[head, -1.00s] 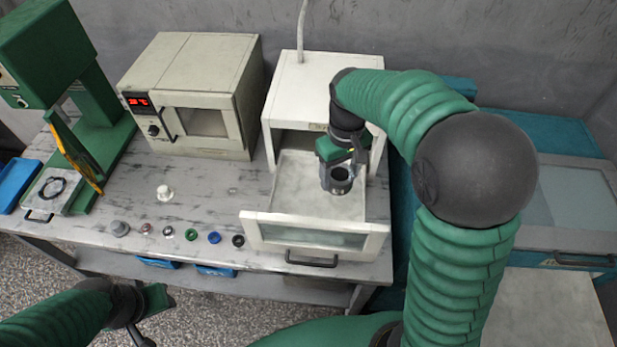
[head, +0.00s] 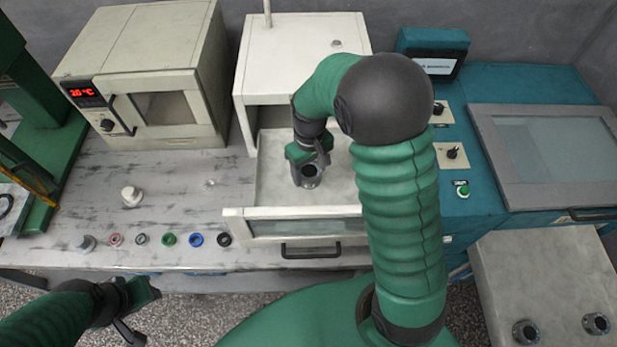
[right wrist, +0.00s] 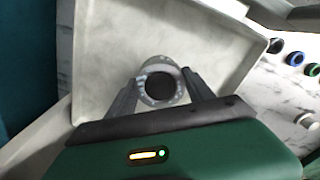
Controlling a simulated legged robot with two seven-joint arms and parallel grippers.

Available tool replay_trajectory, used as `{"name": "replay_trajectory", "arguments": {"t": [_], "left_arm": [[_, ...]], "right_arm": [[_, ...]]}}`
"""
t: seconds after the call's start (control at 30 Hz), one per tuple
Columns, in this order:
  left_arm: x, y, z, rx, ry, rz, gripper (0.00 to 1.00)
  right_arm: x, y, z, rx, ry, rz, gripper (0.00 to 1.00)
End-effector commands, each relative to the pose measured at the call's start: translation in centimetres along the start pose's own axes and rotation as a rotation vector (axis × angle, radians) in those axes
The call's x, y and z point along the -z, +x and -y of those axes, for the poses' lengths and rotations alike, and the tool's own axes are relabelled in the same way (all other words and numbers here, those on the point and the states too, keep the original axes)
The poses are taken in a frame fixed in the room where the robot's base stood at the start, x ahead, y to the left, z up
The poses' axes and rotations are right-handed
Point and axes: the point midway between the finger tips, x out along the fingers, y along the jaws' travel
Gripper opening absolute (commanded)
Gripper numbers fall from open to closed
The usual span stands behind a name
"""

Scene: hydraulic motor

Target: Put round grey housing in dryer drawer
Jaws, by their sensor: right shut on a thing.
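The round grey housing (head: 309,181) is a short ring with a dark bore. My right gripper (head: 308,170) is shut on it, inside the outline of the open dryer drawer (head: 345,180). In the right wrist view, the housing (right wrist: 160,67) sits between the two fingers of the right gripper (right wrist: 160,92), over the pale drawer floor (right wrist: 215,50). I cannot tell whether the housing touches the floor. The white dryer (head: 300,60) stands behind the drawer. My left gripper (head: 140,312) is at the lower left, away from the bench; its fingers are unclear.
A beige oven (head: 150,75) stands left of the dryer. A white knobbed part (head: 131,196) and a row of small parts, including a blue ring (head: 196,240), lie left of the drawer. A teal machine (head: 470,160) is at right. Two grey housings, one here (head: 526,332), lie on the right-hand table.

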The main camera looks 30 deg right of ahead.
Motion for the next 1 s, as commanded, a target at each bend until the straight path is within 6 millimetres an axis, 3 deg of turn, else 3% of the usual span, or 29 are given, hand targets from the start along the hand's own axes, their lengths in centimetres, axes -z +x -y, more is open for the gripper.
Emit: {"name": "replay_trajectory", "arguments": {"t": [0.23, 0.5, 0.53, 0.7, 1.0], "left_arm": [[0.0, 0.1, 0.0, 0.0, 0.0, 0.0, 0.36], [0.0, 0.2, 0.0, 0.0, 0.0, 0.0, 0.36], [0.0, 0.2, 0.0, 0.0, 0.0, 0.0, 0.36], [0.0, 0.1, 0.0, 0.0, 0.0, 0.0, 0.36], [0.0, 0.0, 0.0, 0.0, 0.0, 0.0, 0.36]], "right_arm": [[-0.1, 3.7, 0.0, 0.0, 0.001, 0.001, 0.0], [0.0, 4.0, 0.0, 0.0, 0.001, -0.003, 0.0], [0.0, 4.0, 0.0, 0.0, 0.0, -0.002, 0.62], [0.0, 4.0, 0.0, 0.0, 0.0, -0.002, 0.82], [0.0, 3.7, 0.0, 0.0, 0.0, -0.002, 0.82]]}}
